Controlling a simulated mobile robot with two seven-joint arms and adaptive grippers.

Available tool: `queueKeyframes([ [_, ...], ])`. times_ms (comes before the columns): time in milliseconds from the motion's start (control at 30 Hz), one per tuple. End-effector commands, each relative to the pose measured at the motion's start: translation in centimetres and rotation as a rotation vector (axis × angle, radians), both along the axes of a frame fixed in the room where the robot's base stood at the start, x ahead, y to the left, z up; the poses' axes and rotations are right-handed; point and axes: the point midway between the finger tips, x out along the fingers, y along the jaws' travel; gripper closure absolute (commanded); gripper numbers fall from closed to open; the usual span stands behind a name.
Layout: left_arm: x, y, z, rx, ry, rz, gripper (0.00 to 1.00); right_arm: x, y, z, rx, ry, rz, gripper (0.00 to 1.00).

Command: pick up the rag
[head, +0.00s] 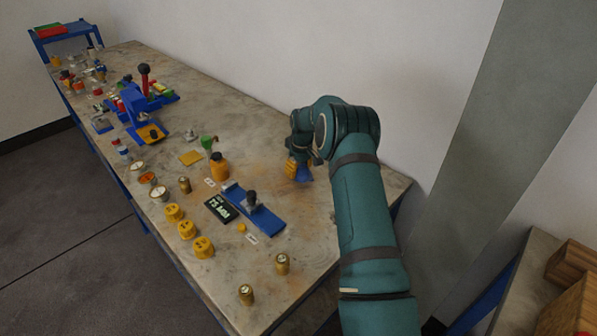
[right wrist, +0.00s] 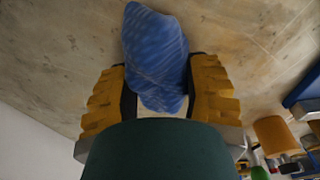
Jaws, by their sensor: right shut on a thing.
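The rag (head: 304,174) is a blue cloth at the right part of the workbench, partly hidden behind my right gripper in the head view. My right gripper (head: 295,167) reaches down there with its yellow fingers. In the right wrist view the patterned blue rag (right wrist: 155,50) is bunched between the two yellow fingers of my right gripper (right wrist: 160,88), which is shut on it. Whether the rag still touches the bench top cannot be told. My left gripper is not in view.
The workbench (head: 325,215) carries a blue fixture (head: 265,219), a dark display (head: 219,208), an orange bottle (head: 219,167) and several yellow caps (head: 203,247) left of the gripper. Brass pieces (head: 282,263) stand near the front edge. A wall (head: 400,60) rises behind the bench.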

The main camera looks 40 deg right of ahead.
Motion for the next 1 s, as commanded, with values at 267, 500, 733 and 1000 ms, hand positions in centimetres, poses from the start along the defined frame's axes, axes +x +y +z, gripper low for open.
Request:
queueKeyframes([
  [267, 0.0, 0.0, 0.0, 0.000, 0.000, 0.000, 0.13, 0.0, 0.1, 0.0, 0.001, 0.001, 0.000, 0.85],
  [500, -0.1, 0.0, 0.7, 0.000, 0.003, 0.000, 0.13, 0.0, 0.0, 3.3, 0.000, -0.002, 0.000, 0.86],
  [733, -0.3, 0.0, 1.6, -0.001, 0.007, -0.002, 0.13, 0.0, 0.0, 7.7, 0.000, -0.002, 0.000, 0.86],
  [1000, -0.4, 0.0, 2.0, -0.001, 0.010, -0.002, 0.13, 0.0, 0.0, 10.0, 0.000, -0.001, 0.000, 0.86],
])
